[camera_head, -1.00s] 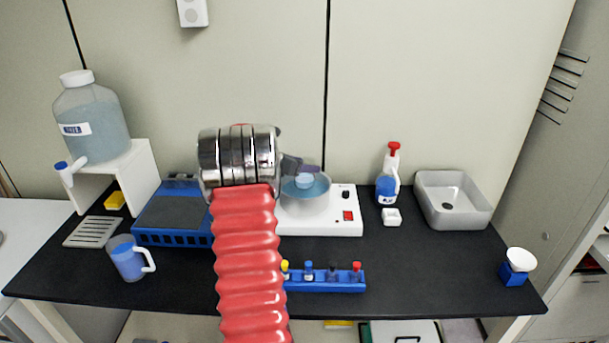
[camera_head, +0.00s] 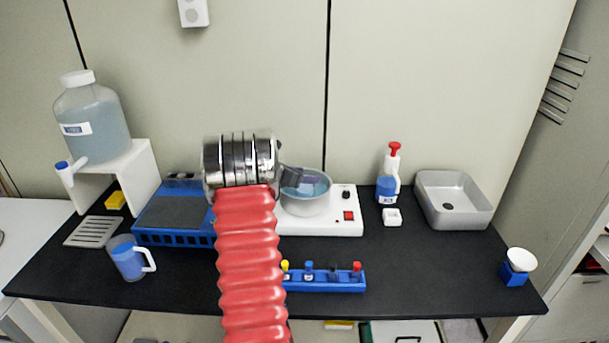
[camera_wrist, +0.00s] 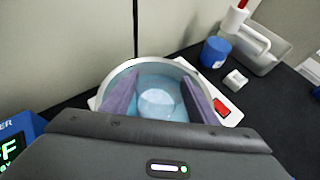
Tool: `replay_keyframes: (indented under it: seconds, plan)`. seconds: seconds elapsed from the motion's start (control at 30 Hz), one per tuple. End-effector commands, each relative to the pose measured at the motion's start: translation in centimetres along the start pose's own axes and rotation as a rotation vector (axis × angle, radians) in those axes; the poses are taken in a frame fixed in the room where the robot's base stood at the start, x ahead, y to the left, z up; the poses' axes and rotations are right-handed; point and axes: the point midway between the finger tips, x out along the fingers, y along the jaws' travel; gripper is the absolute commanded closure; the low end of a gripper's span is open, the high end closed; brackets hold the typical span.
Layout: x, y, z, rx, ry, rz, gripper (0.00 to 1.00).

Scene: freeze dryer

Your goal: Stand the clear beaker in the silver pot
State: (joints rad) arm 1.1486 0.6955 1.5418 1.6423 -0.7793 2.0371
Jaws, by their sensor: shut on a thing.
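The silver pot (camera_head: 306,205) stands on the white hot plate and holds pale blue liquid. It also shows in the wrist view (camera_wrist: 132,67), with its rim around my fingers. My gripper (camera_head: 298,181) reaches over the pot from the left. In the wrist view my two purple-grey fingers (camera_wrist: 158,88) point down inside the rim, one on each side of the clear beaker (camera_wrist: 157,102). They are shut on the beaker, which looks round and pale against the liquid. The beaker's base is hidden, so I cannot tell whether it touches the pot's floor.
The white hot plate (camera_head: 346,223) has a red switch. A blue tube rack (camera_head: 326,284) stands in front, and a blue device (camera_head: 173,213) is to the left.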

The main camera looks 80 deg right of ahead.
Motion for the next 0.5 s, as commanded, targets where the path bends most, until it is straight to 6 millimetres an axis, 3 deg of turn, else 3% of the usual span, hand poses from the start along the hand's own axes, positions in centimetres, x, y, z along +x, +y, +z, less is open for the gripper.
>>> replay_keyframes:
  seconds: [0.47,0.5]
  plan:
    - [0.36,0.01,-0.63,0.0,-0.001,0.0,0.74]
    - [0.37,0.0,-0.69,0.0,0.0,0.0,0.45]
